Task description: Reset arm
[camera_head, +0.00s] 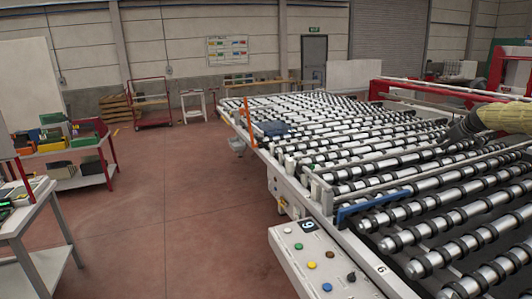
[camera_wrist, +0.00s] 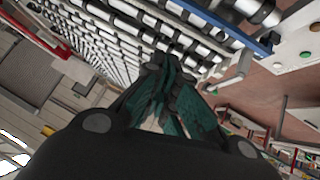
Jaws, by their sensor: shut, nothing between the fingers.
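My gripper (camera_head: 456,131) shows at the right of the head view, above the roller conveyor (camera_head: 352,142). In the wrist view my gripper (camera_wrist: 168,68) has its dark fingers with green pads together at the tips, with nothing between them. The conveyor rollers (camera_wrist: 130,30) lie beyond the fingertips in that view. My arm comes in from the right edge of the head view. I cannot tell the exact gap between the gripper and the rollers.
A control panel (camera_head: 316,262) with coloured buttons stands at the conveyor's front left. A grey table (camera_head: 38,222) and a shelf cart with bins (camera_head: 78,170) stand at the left. A red trolley (camera_head: 150,105) is at the back. The red floor (camera_head: 180,210) between is clear.

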